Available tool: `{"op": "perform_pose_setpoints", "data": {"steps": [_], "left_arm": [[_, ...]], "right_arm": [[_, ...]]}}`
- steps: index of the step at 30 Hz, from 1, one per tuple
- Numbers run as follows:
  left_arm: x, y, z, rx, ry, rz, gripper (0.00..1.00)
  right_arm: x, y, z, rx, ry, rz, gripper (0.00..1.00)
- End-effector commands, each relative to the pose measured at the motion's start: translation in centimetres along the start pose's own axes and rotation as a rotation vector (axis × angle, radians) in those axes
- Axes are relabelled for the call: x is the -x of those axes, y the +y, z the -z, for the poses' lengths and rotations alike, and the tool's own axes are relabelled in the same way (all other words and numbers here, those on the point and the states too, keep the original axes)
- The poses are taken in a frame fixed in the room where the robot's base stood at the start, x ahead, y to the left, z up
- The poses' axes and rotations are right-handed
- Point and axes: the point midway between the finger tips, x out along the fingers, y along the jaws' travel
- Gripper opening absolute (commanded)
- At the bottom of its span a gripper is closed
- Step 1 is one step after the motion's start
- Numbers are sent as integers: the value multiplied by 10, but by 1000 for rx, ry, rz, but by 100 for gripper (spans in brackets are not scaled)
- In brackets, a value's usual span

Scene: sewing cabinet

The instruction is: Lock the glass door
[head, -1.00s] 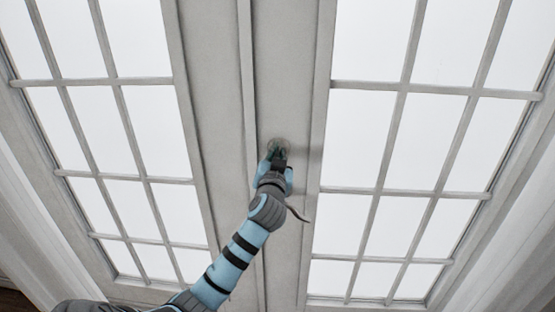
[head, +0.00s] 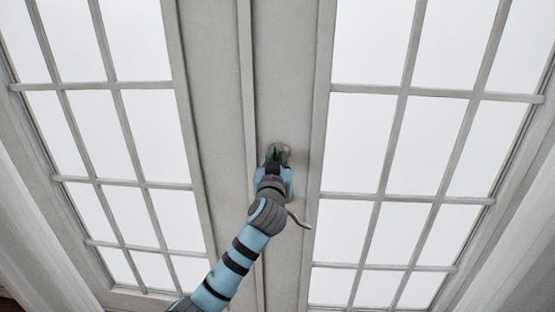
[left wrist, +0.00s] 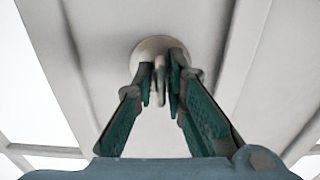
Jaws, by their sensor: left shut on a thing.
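The glass door has two leaves with white-grey frames and several panes each, the left leaf (head: 105,185) and the right leaf (head: 312,130). They meet at a vertical seam. A round lock plate (left wrist: 160,46) with a small thumb-turn (left wrist: 160,84) sits on the right leaf's stile. My left gripper (head: 274,155) is at the lock, its fingers (left wrist: 164,85) closed around the thumb-turn in the left wrist view. The fingers hide part of the turn. A curved door handle (head: 299,218) shows just right of my left wrist. My right gripper is not in view.
White curtains or side panels (head: 30,225) flank the door at both sides. The door handle is close beside my left forearm. The upper stile area is clear.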

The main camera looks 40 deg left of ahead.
Motion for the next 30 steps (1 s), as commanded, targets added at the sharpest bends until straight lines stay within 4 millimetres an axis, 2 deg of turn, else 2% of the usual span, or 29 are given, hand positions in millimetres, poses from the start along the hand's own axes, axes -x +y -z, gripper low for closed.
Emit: {"op": "perform_pose_setpoints", "data": {"steps": [2,3,6,14,17,20,27,30], "left_arm": [[0,0,-1,0,-3,1,0],[0,0,-1,-1,-3,1,15],[0,0,-1,-1,-3,1,28],[0,0,-1,-1,-1,0,28],[7,1,-1,-1,0,-2,28],[26,1,-1,0,1,-2,28],[92,0,-2,3,-3,-1,28],[110,0,-1,2,-2,-2,28]], "right_arm": [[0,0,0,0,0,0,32],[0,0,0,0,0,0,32],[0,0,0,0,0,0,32],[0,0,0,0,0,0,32],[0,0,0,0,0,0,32],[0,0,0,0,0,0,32],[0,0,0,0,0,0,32],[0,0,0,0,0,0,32]]}}
